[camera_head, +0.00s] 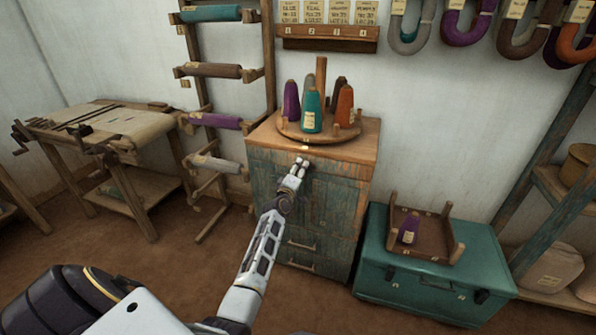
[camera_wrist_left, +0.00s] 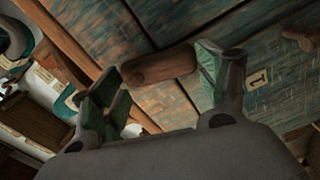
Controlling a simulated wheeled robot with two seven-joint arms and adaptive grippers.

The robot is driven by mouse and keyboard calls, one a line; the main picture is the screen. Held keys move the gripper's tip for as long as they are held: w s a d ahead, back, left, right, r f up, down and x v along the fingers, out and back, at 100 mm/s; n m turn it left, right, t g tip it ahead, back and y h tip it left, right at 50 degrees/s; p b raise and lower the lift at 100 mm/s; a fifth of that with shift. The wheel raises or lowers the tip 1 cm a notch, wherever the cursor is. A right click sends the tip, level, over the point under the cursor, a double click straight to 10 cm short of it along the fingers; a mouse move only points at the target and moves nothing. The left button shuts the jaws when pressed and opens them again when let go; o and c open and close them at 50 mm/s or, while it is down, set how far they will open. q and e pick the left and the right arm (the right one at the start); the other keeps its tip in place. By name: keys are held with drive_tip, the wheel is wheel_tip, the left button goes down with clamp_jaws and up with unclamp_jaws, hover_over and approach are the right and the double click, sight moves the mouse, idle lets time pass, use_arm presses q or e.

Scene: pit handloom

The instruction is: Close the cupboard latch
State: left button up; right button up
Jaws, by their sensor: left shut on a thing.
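The cupboard (camera_head: 337,205) is a worn blue-green wooden cabinet with a pale wooden top and drawers below. My left gripper (camera_head: 300,166) is at the upper part of its front, just under the top edge. The latch lies against the blue-green boards, across a seam. In the head view the gripper hides the latch. My right gripper is in neither view.
A round wooden stand (camera_head: 345,133) with several yarn cones is on the cupboard top. A teal chest (camera_head: 375,270) with a wooden tray (camera_head: 432,252) stands to the right. A roller rack (camera_head: 210,122) and a loom table (camera_head: 110,125) stand left.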

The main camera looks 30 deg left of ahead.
use_arm(q)
drive_tip(key=shift+d+f+n+p, duration=0.1)
drive_tip(key=shift+d+n+p, duration=0.1)
drive_tip(key=shift+n, duration=0.65)
drive_tip(key=shift+d+f+n+p, duration=0.1)
drive_tip(key=shift+n+p, duration=0.05)
drive_tip(key=shift+n, duration=0.7)
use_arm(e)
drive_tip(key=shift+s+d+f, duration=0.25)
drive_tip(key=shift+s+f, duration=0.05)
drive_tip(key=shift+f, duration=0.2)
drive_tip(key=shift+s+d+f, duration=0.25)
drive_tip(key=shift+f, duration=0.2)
use_arm(q)
drive_tip(key=o, duration=1)
drive_tip(key=shift+w, duration=0.1)
drive_tip(key=shift+v, duration=3.8)
